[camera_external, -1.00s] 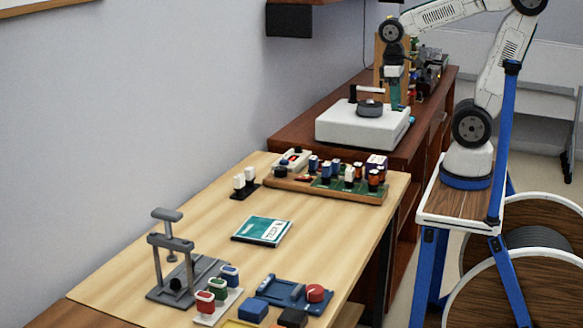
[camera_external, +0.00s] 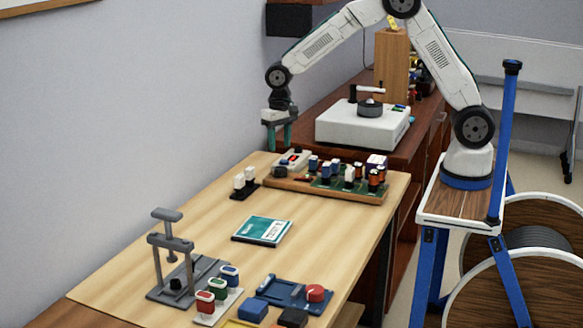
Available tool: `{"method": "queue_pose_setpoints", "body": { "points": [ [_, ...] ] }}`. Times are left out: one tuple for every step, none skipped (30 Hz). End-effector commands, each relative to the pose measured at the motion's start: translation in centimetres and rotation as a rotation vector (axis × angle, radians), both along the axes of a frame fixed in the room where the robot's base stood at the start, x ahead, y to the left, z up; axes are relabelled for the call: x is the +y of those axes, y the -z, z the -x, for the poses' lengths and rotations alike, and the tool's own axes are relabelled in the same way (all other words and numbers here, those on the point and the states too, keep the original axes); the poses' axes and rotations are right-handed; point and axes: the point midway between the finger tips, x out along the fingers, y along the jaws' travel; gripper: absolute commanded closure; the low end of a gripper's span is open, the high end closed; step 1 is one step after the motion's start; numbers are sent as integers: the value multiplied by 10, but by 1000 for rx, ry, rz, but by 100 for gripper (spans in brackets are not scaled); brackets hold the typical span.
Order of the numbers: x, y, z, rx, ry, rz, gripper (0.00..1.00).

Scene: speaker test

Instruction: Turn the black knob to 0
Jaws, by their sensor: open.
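My gripper (camera_external: 279,142) points down with its two teal fingers apart and nothing visible between them. It hangs above the far left end of the wooden board, over a small white unit (camera_external: 291,161) with red and dark parts on top. A small dark part there may be the black knob, but it is too small to tell, and its setting cannot be read. A round black piece (camera_external: 176,284) also sits on the grey press base at the front left. A dark round piece (camera_external: 370,109) sits on the white box.
The wooden board (camera_external: 330,192) carries several upright components. A black base with white pieces (camera_external: 243,183) stands to its left. A teal booklet (camera_external: 262,231), a grey press (camera_external: 172,250) and a blue fixture with a red knob (camera_external: 316,293) are nearer. The white box (camera_external: 350,132) stands behind.

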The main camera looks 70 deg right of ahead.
Motion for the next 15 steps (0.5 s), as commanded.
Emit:
{"method": "queue_pose_setpoints", "body": {
  "points": [
    [0, 4, 1, 1, 15, 0, 52],
    [0, 6, 1, 1, 20, 0, 52],
    [0, 10, 1, 3, 24, 1, 52],
    [0, 13, 1, 4, 24, 1, 52],
    [0, 18, 1, 4, 24, 1, 52],
    [-1, 24, 2, 5, 23, 1, 52],
    [-1, 29, 2, 5, 23, 1, 52],
    [-1, 34, 2, 5, 23, 1, 52],
    [-1, 41, 2, 6, 23, 2, 52],
    [-1, 46, 2, 6, 22, 2, 52],
    [-1, 50, 2, 5, 22, 1, 52],
    [-1, 57, 2, 6, 22, 2, 52],
    [-1, 61, 2, 6, 22, 2, 52],
    [-1, 64, 2, 5, 22, 1, 52],
    [-1, 68, 2, 4, 22, 1, 52]
  ]
}}
